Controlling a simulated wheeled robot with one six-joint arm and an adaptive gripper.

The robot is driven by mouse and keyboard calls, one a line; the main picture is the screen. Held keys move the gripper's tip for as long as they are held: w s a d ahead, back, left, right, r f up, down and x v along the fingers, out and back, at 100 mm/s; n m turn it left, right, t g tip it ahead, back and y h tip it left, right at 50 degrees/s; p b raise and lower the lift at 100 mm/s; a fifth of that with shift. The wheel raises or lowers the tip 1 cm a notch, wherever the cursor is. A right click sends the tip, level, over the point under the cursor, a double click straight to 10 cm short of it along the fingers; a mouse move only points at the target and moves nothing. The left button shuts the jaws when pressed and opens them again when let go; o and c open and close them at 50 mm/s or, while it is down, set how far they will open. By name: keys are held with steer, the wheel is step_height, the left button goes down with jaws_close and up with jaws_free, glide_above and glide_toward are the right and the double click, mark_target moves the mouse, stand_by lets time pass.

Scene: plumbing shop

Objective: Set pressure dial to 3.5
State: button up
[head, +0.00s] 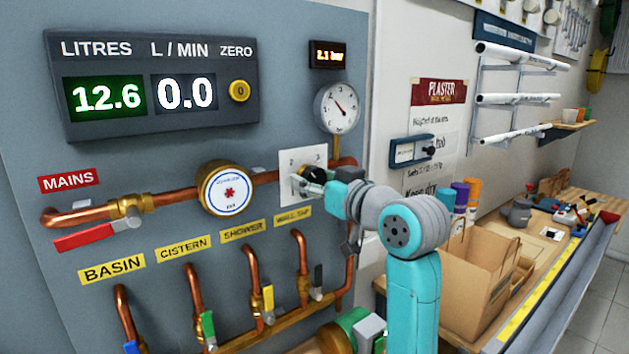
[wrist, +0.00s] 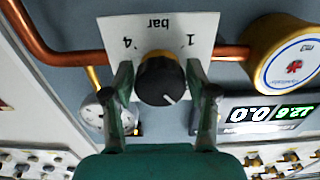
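The pressure dial is a black round knob (wrist: 161,80) on a brass stem, in front of a white scale plate (wrist: 150,34) marked "bar", 1 and 4, upside down in the wrist view. The knob's white line points to the lower right there. In the head view the plate (head: 290,160) is partly hidden by my gripper (head: 325,188). My gripper's green fingers (wrist: 160,72) stand on both sides of the knob, spread, with a narrow gap showing; contact is not clear. The small display (head: 328,54) reads 2.1 bar. A round needle gauge (head: 338,106) sits below it.
A copper pipe with a brass flow meter (head: 227,188) runs left of the plate. Tap levers, such as the yellow one (head: 268,298), line the panel below. A workbench with a cardboard box (head: 480,285) stands to the right of my arm.

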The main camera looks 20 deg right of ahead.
steer(key=c, duration=0.6)
steer(key=shift+m, duration=0.3)
steer(key=m, duration=1)
steer(key=shift+a+m, duration=0.1)
steer(key=shift+m, duration=0.3)
steer(key=m, duration=0.6)
steer(key=shift+r, duration=0.1)
steer(key=m, duration=0.7)
